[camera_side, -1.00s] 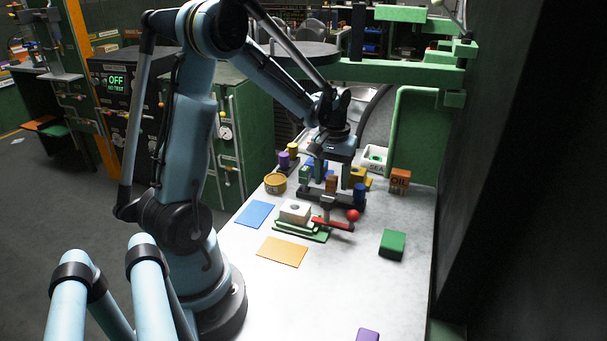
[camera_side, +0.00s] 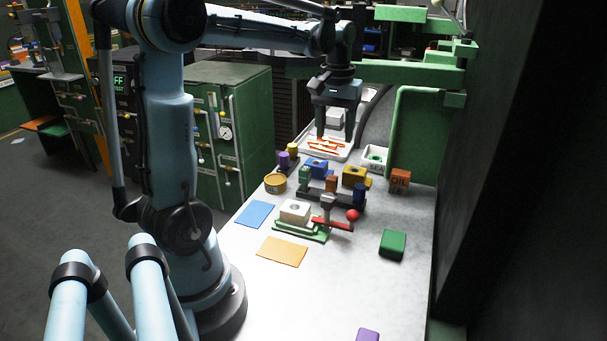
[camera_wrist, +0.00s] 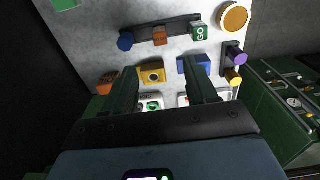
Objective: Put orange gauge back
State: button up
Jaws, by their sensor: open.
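The orange gauge (camera_side: 331,184) stands upright in the middle of a dark rack (camera_side: 318,195), between a green gauge (camera_side: 304,175) and a blue gauge (camera_side: 360,193). It also shows in the wrist view (camera_wrist: 160,36), as do the green gauge marked GO (camera_wrist: 199,32) and the blue gauge (camera_wrist: 125,41). My gripper (camera_side: 335,136) is raised behind the rack, in front of the white tray at the back. Its fingers (camera_wrist: 159,66) are apart, and I see nothing held between them.
A blue block (camera_side: 316,168) and a yellow block (camera_side: 354,176) sit behind the rack. A white block (camera_side: 294,210) on a green fixture with a red-handled lever (camera_side: 333,224) is in front. An orange OIL box (camera_side: 400,178) and green block (camera_side: 393,244) stand right.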

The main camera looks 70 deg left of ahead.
jog(key=s+d+f+m+t, duration=0.1)
jog(key=s+d+m+t, duration=0.1)
jog(key=d, duration=0.7)
jog(key=s+d+f+m+t, duration=0.2)
jog(key=s+d+m+t, duration=0.1)
jog(key=d+m+t, duration=0.2)
jog(key=d+m, duration=0.2)
jog(key=d, duration=0.2)
jog(key=shift+s+d+f, duration=0.2)
jog(key=shift+s, duration=0.15)
